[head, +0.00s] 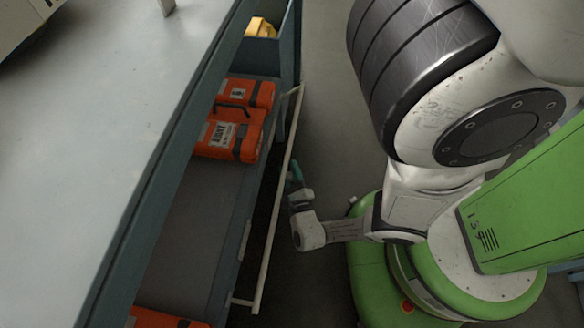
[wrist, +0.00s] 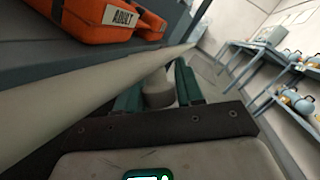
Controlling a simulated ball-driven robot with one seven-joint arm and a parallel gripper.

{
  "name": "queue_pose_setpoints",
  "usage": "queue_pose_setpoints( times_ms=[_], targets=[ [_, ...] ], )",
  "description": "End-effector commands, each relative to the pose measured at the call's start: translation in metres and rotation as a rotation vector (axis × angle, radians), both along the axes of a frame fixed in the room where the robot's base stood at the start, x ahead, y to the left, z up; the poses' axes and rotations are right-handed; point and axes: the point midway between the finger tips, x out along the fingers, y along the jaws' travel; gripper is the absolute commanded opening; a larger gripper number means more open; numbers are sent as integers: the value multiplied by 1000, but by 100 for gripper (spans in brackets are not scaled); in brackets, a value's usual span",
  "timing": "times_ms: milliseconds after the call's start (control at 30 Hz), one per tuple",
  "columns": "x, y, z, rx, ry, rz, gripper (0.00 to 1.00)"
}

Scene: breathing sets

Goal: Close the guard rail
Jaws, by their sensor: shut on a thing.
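The guard rail (head: 271,217) is a long cream bar along the open front of the shelf unit, standing a little out from the shelf edge, with a short end bracket at the near end. In the wrist view the rail (wrist: 85,105) runs diagonally past my gripper. A short cream knob (wrist: 158,88) beside the rail sits between my gripper's teal fingers (wrist: 159,90), which are shut on it. In the head view my gripper (head: 296,175) is against the outer side of the rail; its fingertips are partly hidden.
Orange cases (head: 229,138) lie on the shelf (head: 185,235) behind the rail; one is marked ADULT (wrist: 85,18). A yellow item (head: 260,27) sits in a blue-grey bin at the back. Benches (wrist: 262,65) with equipment stand farther off. Dark floor (head: 318,120) is clear beside the rail.

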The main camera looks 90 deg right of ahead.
Motion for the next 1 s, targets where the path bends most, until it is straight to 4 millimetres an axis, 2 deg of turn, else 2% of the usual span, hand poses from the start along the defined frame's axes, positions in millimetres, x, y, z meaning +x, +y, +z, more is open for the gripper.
queue_pose_setpoints(
  times_ms=[33, 433, 833, 1000],
  targets=[
    [7, 1, 12, 18, 43, 13, 0],
    [30, -4, 39, 104, 412, 11, 0],
    [53, -10, 48, 176, 710, 7, 0],
    [60, -12, 49, 177, 714, 7, 0]
  ],
)
